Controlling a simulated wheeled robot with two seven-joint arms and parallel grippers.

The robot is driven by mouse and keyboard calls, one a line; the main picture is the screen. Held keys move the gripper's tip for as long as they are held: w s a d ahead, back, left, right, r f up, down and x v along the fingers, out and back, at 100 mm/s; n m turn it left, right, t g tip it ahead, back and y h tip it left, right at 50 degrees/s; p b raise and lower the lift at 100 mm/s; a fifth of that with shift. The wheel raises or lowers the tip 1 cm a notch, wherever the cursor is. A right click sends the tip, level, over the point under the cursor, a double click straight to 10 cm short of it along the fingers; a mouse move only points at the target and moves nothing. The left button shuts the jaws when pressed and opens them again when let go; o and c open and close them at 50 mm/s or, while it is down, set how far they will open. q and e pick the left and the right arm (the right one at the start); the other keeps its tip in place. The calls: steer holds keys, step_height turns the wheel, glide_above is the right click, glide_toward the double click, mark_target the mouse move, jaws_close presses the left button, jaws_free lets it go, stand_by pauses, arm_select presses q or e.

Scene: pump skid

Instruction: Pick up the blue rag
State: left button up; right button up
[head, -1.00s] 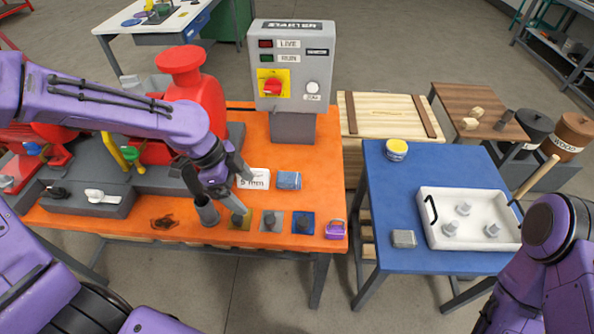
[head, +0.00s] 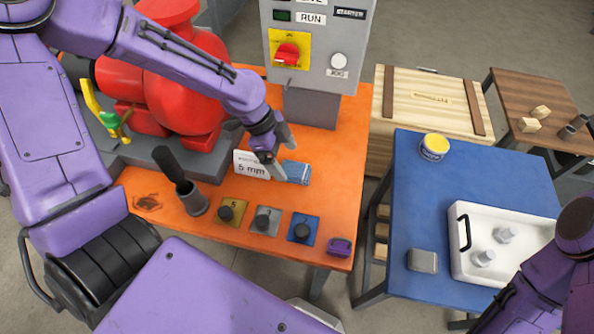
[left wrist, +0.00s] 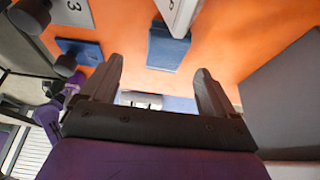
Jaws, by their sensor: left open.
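The blue rag (head: 298,172) lies folded on the orange tabletop (head: 335,200), just right of the white 5 mm sign (head: 245,165). In the left wrist view the rag (left wrist: 167,49) is beyond the fingertips, beside the sign (left wrist: 180,14). My left gripper (head: 277,152) is at the rag's left side near the sign, with nothing between its fingers. The left wrist view shows its two fingers (left wrist: 158,85) spread apart. Whether a finger touches the rag is unclear. My right arm shows at the lower right, but its gripper is out of view.
A grey starter box (head: 320,45) stands behind the rag, with a red pump (head: 180,75) to the left. In front are knobbed plates (head: 266,220), a purple padlock (head: 340,246) and a grey cup (head: 194,200) with a dark handle. A blue table (head: 410,200) stands right.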

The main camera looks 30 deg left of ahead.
mark_target(295, 169)
arm_select(q)
steer(key=x, duration=0.3)
steer(key=w+x, duration=0.1)
steer(key=x, duration=0.1)
steer(key=shift+d+f+p, duration=0.15)
steer(key=shift+f+p, duration=0.15)
steer(key=shift+s+r, duration=0.1)
steer(key=c, duration=1.1)
steer(key=shift+o, duration=0.2)
step_height(295, 169, up, 10)
